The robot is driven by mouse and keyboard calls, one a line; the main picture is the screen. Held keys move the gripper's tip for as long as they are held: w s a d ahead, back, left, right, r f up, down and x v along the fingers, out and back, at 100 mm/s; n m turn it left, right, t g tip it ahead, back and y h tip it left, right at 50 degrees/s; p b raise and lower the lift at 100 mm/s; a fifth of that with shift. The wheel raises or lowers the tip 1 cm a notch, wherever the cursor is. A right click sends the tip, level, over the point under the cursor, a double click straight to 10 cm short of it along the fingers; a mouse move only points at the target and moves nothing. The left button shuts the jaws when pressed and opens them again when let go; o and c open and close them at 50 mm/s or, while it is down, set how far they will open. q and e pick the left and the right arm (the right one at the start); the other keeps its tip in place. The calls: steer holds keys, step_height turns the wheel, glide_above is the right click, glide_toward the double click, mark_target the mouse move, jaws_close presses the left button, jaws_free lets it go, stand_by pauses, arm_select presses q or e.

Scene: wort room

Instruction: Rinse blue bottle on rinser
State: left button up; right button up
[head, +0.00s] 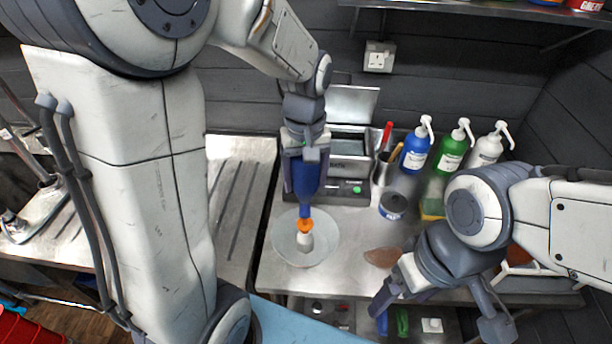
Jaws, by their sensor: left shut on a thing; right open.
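The blue bottle (308,180) is upside down in my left gripper (305,172), its neck pointing down. My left gripper is shut on the bottle's body. Below it is the rinser, a round pale disc (288,250) with a white post (304,242) at its middle. An orange piece (305,226) sits between the bottle's neck and the post; I cannot tell which it belongs to, or whether they touch. My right gripper (435,322) is open and empty over the front edge of the counter, right of the rinser.
Blue (416,148), green (453,150) and white (487,152) pump bottles stand at the back right. A dark tin (393,206), a pen holder (384,172), a brown piece (382,257) and a grey device (350,190) are also on the counter. A ribbed steel drainer (235,200) lies left.

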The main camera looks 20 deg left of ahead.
mark_target(305, 190)
arm_select(q)
steer(key=shift+f+b, duration=1.15)
steer(key=shift+f, duration=0.65)
stand_by(1.1)
steer(key=shift+f+b, duration=0.65)
steer(key=shift+f, duration=0.3)
steer(key=shift+r, duration=0.1)
steer(key=shift+r+p, duration=1)
steer(key=shift+p, duration=0.1)
steer(key=shift+f, duration=0.1)
